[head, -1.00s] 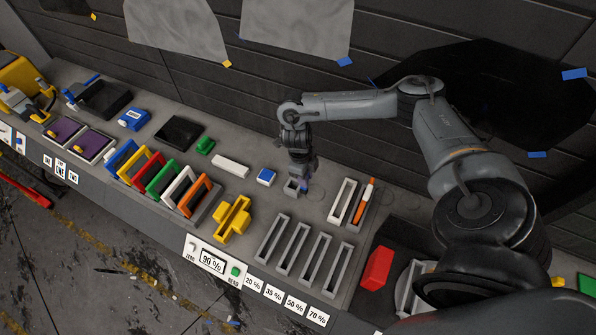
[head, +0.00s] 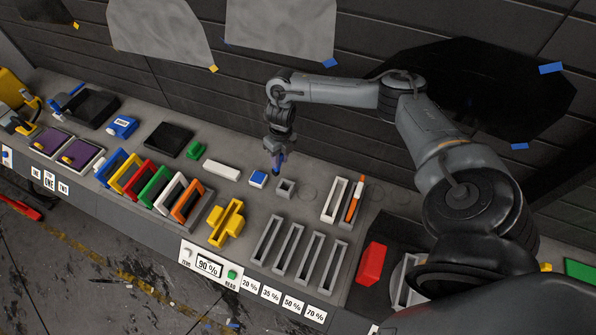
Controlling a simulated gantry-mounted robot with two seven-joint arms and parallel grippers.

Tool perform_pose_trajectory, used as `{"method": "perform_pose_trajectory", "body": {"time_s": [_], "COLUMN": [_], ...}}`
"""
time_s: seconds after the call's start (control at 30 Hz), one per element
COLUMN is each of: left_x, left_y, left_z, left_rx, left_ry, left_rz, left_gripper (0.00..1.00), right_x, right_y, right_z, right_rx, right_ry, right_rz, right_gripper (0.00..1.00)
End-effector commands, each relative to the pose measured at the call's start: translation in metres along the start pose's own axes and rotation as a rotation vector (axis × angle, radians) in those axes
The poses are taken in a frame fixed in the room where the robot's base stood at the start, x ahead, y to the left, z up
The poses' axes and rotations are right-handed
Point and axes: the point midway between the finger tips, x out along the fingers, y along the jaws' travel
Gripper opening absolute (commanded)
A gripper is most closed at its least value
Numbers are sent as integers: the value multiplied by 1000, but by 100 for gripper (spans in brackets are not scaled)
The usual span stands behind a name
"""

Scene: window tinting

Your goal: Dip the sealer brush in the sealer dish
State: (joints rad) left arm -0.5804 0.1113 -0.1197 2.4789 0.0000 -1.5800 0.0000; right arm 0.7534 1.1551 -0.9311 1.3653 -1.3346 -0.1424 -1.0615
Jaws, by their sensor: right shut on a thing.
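My right gripper (head: 277,153) is above the bench, just behind and left of a small square grey holder (head: 285,188). It is shut on a small dark blue thing (head: 277,167) pointing down, which seems to be the sealer brush. Its tip is small and partly hidden, and it looks clear of the holder, whose opening shows empty. I cannot tell for sure which item is the sealer dish. A faint pale round shape (head: 311,199) lies on the bench right of the holder. My left gripper is not in view.
Grey slotted racks (head: 290,247) stand in front, with an orange-handled tool (head: 355,200) at right. Coloured frames (head: 150,187) and a yellow fixture (head: 226,223) stand to the left.

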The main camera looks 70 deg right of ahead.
Motion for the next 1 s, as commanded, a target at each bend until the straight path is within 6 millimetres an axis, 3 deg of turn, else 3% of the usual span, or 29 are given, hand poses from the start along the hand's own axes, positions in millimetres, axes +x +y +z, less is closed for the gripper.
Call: {"method": "perform_pose_trajectory", "body": {"time_s": [0.1, 0.33, 0.53, 1.0], "left_x": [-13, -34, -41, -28], "left_y": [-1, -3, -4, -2], "left_z": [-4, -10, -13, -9], "left_rx": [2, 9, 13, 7], "left_ry": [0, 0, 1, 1], "left_rz": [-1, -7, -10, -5], "left_gripper": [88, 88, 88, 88], "right_x": [-3, 3, 13, 32], "right_y": [4, 13, 32, 32], "right_z": [32, 66, 61, 59], "right_rx": [123, 294, 298, 290], "right_ry": [-35, -105, -148, -178], "right_rz": [24, 59, 84, 105], "right_gripper": [0, 0, 0, 0]}}
